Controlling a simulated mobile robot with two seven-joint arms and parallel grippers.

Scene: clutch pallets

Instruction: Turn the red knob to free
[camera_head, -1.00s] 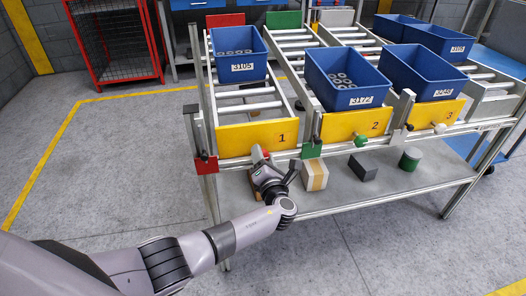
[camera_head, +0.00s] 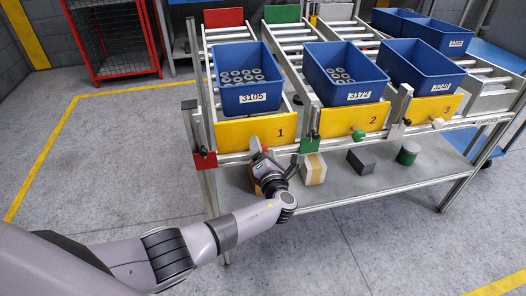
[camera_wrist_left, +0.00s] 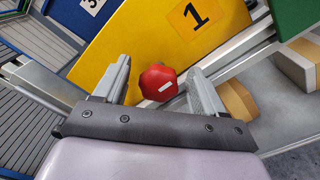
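The red knob (camera_wrist_left: 157,82) shows in the left wrist view in front of the yellow panel marked 1 (camera_wrist_left: 125,50), with a white mark on its face. In the head view only a bit of red (camera_head: 265,150) shows by my gripper. My left gripper (camera_wrist_left: 159,70) is open, with one finger on each side of the knob. A gap shows beside each finger. In the head view my left gripper (camera_head: 268,160) is below panel 1 (camera_head: 245,132). My right gripper is not in view.
Blue bin 3105 (camera_head: 250,99) sits behind panel 1, with blue bin 3172 (camera_head: 352,98) in lane 2. A green knob (camera_head: 358,134) and a white knob (camera_head: 437,123) are on the other lanes. A cardboard-coloured box (camera_head: 314,170) stands on the lower shelf (camera_head: 345,190) close to my gripper.

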